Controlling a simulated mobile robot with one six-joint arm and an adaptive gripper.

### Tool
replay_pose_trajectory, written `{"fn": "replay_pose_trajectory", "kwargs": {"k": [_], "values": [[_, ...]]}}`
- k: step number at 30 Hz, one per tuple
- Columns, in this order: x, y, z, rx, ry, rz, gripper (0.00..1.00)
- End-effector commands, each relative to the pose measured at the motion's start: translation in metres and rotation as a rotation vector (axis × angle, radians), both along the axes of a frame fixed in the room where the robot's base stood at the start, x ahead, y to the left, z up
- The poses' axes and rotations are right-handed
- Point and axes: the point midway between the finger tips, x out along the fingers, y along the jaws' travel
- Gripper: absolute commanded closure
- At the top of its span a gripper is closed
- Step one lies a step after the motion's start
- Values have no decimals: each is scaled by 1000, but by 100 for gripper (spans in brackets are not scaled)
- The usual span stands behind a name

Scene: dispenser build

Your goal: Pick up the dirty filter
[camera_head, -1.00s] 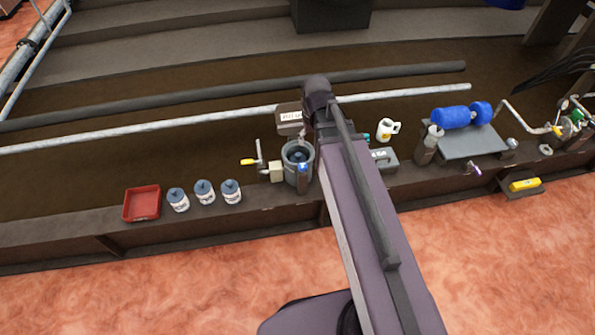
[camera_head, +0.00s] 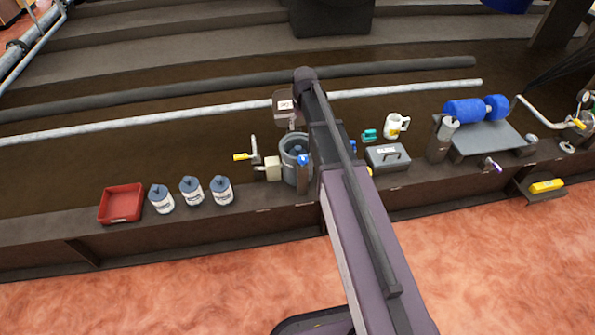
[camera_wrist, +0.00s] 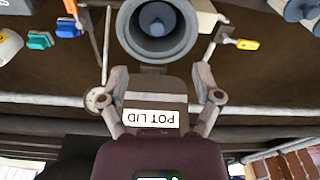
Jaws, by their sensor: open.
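A grey round pot (camera_head: 288,150) stands on the bench, open at the top. A blue-grey round piece (camera_wrist: 157,18) sits inside it; I take it to be the filter, but cannot tell whether it is dirty. The pot also shows at the top of the wrist view (camera_wrist: 128,38). My gripper (camera_wrist: 160,76) is open and empty, fingers spread below the pot's rim in that view. A grey slab labelled "POT LID" (camera_wrist: 155,95) shows between the fingers; I cannot tell if they touch it.
Several items line the bench: a red tray (camera_head: 122,203), three blue-capped containers (camera_head: 191,189), a yellow-handled crank (camera_head: 242,157), a grey box (camera_head: 387,158), a white mug (camera_head: 396,126) and blue rollers (camera_head: 475,109). A long pipe (camera_head: 200,123) runs behind the pot.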

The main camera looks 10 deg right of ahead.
Motion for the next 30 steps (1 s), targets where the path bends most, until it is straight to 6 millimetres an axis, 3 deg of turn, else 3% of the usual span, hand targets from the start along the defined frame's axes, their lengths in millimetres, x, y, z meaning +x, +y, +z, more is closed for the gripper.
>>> {"fn": "replay_pose_trajectory", "kwargs": {"k": [1,6,23,30], "values": [[11,0,-16,0,-3,5,18],[28,0,-32,0,-11,19,18],[33,1,-35,1,-14,27,18],[34,1,-46,1,-14,27,18]]}}
